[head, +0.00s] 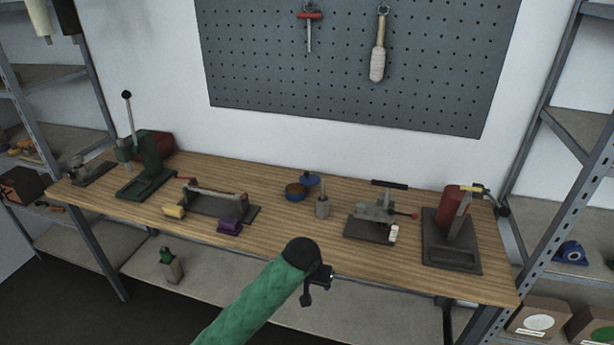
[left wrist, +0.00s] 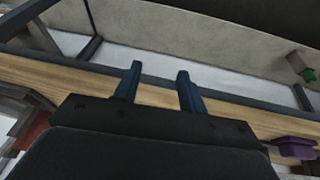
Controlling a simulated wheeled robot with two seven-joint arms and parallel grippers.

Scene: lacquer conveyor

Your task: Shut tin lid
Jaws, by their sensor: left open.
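A small round tin (head: 295,192) with a blue rim and a brown inside stands near the back middle of the wooden bench. A blue round piece, seemingly its lid (head: 310,179), is raised just behind it, so the tin looks open. Whether a hinge joins them is too small to tell. My left gripper (head: 318,284) is at the end of the green-sleeved arm, by the bench's front edge and well in front of the tin. In the left wrist view its two dark blue fingers (left wrist: 158,84) are apart with nothing between them. The tin is not visible there. My right gripper is out of view.
A grey cylinder (head: 322,205) stands just right of the tin. A toggle clamp (head: 375,212) and a red-drummed device (head: 452,220) are further right. A purple block (head: 229,228) and green press (head: 146,165) are left. Bare bench (head: 285,232) lies in front of the tin.

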